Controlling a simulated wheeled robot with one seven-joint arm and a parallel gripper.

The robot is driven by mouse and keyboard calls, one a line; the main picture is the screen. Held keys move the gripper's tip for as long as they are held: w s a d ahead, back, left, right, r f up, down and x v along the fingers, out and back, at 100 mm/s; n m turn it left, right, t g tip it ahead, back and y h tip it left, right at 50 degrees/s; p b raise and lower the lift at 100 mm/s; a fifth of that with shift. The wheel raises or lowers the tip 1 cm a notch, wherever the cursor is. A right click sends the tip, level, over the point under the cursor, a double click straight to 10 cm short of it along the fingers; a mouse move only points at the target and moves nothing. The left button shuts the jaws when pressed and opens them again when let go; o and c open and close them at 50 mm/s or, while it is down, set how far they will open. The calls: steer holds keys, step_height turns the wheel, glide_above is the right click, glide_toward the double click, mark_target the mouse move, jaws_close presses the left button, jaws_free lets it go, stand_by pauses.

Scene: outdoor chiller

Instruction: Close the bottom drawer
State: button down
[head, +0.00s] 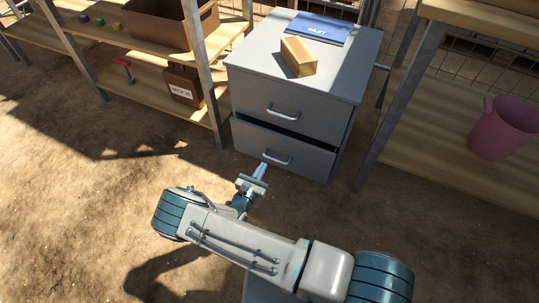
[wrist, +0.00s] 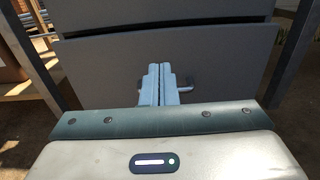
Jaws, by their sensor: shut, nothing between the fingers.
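A grey two-drawer cabinet (head: 238,82) stands on the dirt ground in the upper middle of the head view. Its bottom drawer (head: 247,144) has a light bar handle (head: 277,159) and sticks out slightly, with a dark gap along its top edge. The top drawer (head: 316,112) looks shut. My gripper (head: 262,166) is shut and empty, just in front of the bottom drawer near its handle. In the wrist view the shut fingers (wrist: 159,78) point at the bottom drawer front (wrist: 225,60) and hide the handle's middle. I cannot tell whether they touch it.
A wooden block (head: 298,56) and a blue folder (head: 320,28) lie on the cabinet top. Wooden shelves with a brown box (head: 183,86) stand at left. A shelf with a pink bucket (head: 503,128) stands at right. Open dirt lies in front.

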mark_target(280, 138)
steer(key=b+x, duration=0.4)
steer(key=x, duration=0.8)
steer(key=shift+w+d+f, duration=0.1)
steer(key=shift+f, duration=0.05)
steer(key=shift+w+d+b, duration=0.2)
steer(key=shift+w+b, duration=0.15)
steer(key=shift+w, duration=0.15)
